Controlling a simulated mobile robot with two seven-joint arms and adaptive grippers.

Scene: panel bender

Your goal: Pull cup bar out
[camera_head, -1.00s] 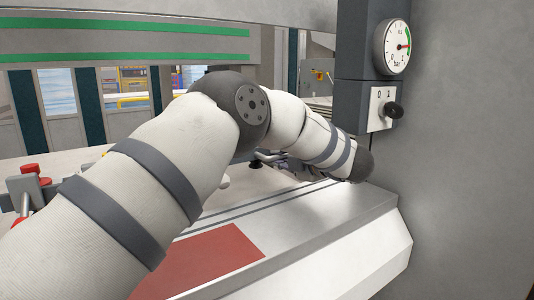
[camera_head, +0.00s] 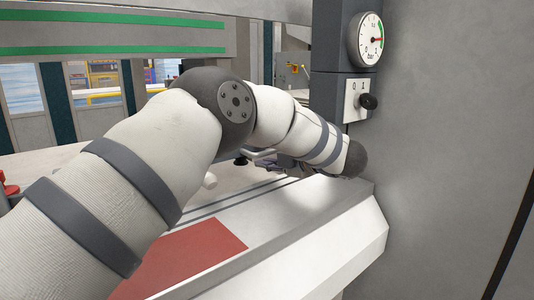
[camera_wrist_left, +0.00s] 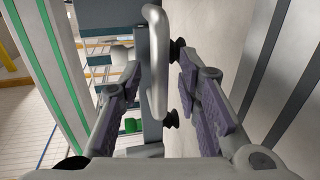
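The cup bar is a dark grey bar (camera_wrist_left: 142,85) with black suction cups (camera_wrist_left: 176,50) along its right side in the left wrist view. A pale bent handle (camera_wrist_left: 155,60) stands out from it. My left gripper (camera_wrist_left: 158,72) is open, with one purple-padded finger on each side of the handle. I see no clear contact between fingers and handle. In the head view my left arm covers most of the gripper, but part of the handle (camera_head: 260,153) and a black cup (camera_head: 240,160) show beyond it. My right gripper is not in view.
A pressure gauge (camera_head: 370,40) and a black-knobbed switch (camera_head: 362,100) sit on a dark column beside the grey wall at right. A white machine table (camera_head: 300,215) with a red patch (camera_head: 190,255) lies below my arm. Green-striped beams (camera_head: 110,25) cross the upper left.

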